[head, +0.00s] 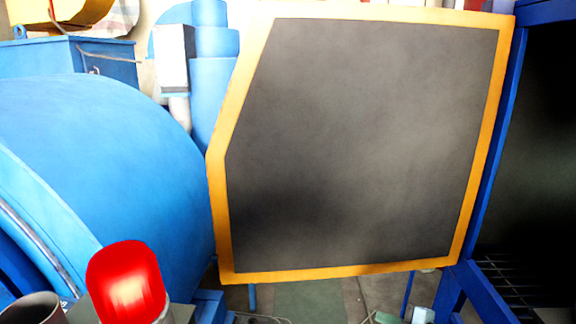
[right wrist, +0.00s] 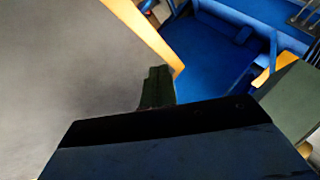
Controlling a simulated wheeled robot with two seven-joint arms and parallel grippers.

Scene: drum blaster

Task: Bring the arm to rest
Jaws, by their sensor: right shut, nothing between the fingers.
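My right gripper (right wrist: 157,88) shows in the right wrist view as dark green fingers beyond the dark wrist body. Its fingers are together with nothing held. A grey panel with a yellow edge fills the left of that view, behind the fingers; I cannot tell the gap between them. The head view does not clearly show the right gripper. My left gripper is not in view.
In the head view, a yellow-framed dark door (head: 365,140) stands in the middle, beside the blue frame (head: 500,120) of a dark opening. A large blue drum (head: 100,160) is left. A red lamp (head: 127,282) stands at lower left.

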